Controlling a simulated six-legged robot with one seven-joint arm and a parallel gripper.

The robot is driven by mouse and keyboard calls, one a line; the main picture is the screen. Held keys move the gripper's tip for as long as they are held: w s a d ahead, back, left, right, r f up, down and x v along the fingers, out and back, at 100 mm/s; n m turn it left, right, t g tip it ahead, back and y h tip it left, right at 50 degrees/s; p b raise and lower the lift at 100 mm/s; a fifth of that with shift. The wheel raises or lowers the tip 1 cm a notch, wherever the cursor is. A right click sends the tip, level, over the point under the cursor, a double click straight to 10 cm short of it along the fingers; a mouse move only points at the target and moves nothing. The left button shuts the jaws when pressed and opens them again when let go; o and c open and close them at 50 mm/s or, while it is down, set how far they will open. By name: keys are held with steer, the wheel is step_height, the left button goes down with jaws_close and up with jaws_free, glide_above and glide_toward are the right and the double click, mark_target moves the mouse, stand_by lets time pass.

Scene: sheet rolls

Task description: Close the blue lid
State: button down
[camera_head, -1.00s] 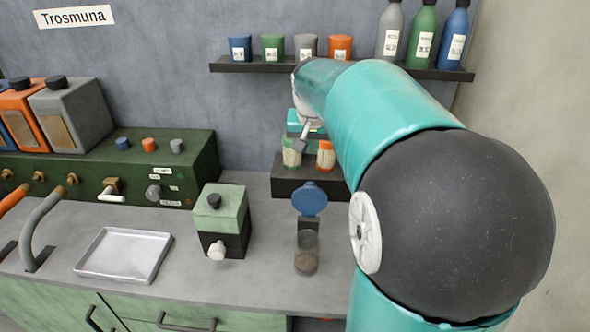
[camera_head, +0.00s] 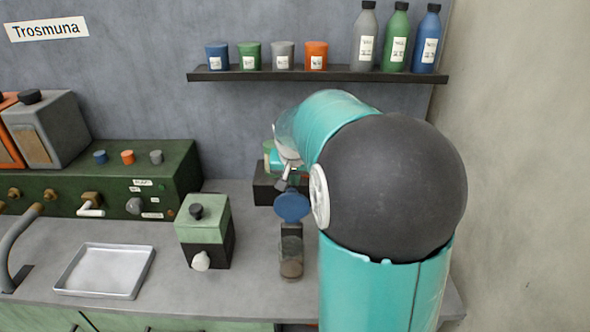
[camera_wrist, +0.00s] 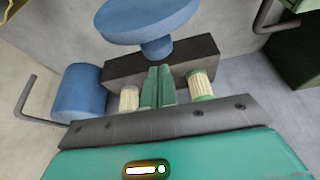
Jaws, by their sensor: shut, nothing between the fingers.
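The blue lid (camera_head: 291,207) is a round disc standing raised on a dark hinge block above a clear jar (camera_head: 291,258) on the counter. In the wrist view a large blue disc, which looks like the lid (camera_wrist: 148,20), is just beyond the fingertips. My gripper (camera_head: 283,184) is at the upper back edge of the lid, partly hidden by my arm. In the wrist view my gripper (camera_wrist: 158,70) has its green fingers together with nothing between them. I cannot tell whether the fingers touch the lid.
A green-and-black box (camera_head: 206,232) stands left of the jar, with a metal tray (camera_head: 104,271) further left. A dark stand (camera_head: 268,191) is behind the lid. A shelf (camera_head: 320,76) with bottles hangs above. Bare counter lies between box and jar.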

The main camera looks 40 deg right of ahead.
steer(key=shift+s+a+f, duration=0.2)
steer(key=shift+s+a, duration=0.25)
steer(key=shift+s, duration=0.05)
